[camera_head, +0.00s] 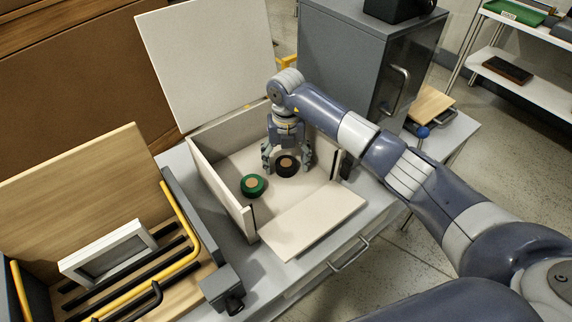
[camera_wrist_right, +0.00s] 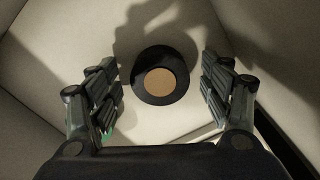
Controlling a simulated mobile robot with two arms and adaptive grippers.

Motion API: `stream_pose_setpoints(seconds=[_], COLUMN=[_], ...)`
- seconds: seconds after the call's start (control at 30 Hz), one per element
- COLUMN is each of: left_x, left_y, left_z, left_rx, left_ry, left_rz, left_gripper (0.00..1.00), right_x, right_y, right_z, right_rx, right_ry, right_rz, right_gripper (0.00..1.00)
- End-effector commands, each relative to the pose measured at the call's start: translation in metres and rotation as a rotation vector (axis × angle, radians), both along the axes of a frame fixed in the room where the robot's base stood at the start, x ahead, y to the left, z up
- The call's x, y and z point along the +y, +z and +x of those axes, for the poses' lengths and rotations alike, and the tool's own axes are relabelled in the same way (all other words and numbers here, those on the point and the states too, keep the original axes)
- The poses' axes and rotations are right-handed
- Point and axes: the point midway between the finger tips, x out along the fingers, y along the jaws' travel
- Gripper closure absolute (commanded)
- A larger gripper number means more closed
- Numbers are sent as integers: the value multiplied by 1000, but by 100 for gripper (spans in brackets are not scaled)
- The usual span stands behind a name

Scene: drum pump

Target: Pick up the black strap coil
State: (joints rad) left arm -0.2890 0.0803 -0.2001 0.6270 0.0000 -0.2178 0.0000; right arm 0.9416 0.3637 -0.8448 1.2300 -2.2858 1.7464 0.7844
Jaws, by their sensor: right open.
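The black strap coil (camera_head: 287,165) lies flat on the floor of the open white box (camera_head: 222,190), a black ring with a tan centre. It also shows in the right wrist view (camera_wrist_right: 160,76), centred beyond the fingertips. My right gripper (camera_head: 287,168) points down into the box over the coil. Its fingers (camera_wrist_right: 161,84) are open, one on each side of the coil and apart from it. The left gripper is not in view.
A green coil (camera_head: 253,185) lies left of the black one in the box. The box's raised lid (camera_head: 212,58) stands behind, and its front panel (camera_head: 306,214) lies folded down. A grey cabinet (camera_head: 347,60) stands behind at right. A tray with yellow and black bars (camera_head: 178,262) is at left.

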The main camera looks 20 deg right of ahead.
Motion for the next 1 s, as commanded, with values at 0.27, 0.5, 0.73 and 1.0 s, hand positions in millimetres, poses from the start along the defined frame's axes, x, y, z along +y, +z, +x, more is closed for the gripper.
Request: stream_pose_setpoints(seconds=[0.27,0.5,0.73,1.0], left_x=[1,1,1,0], left_y=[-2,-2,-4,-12], left_z=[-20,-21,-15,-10], left_rx=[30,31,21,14], left_ry=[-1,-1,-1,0], left_rz=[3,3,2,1], left_gripper=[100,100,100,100], right_x=[0,0,0,0], right_y=[0,0,14,68], right_z=[0,0,1,1], right_rx=[0,0,-4,-5], right_ry=[0,0,0,2], right_rz=[0,0,0,1], right_gripper=[70,76,76,76])
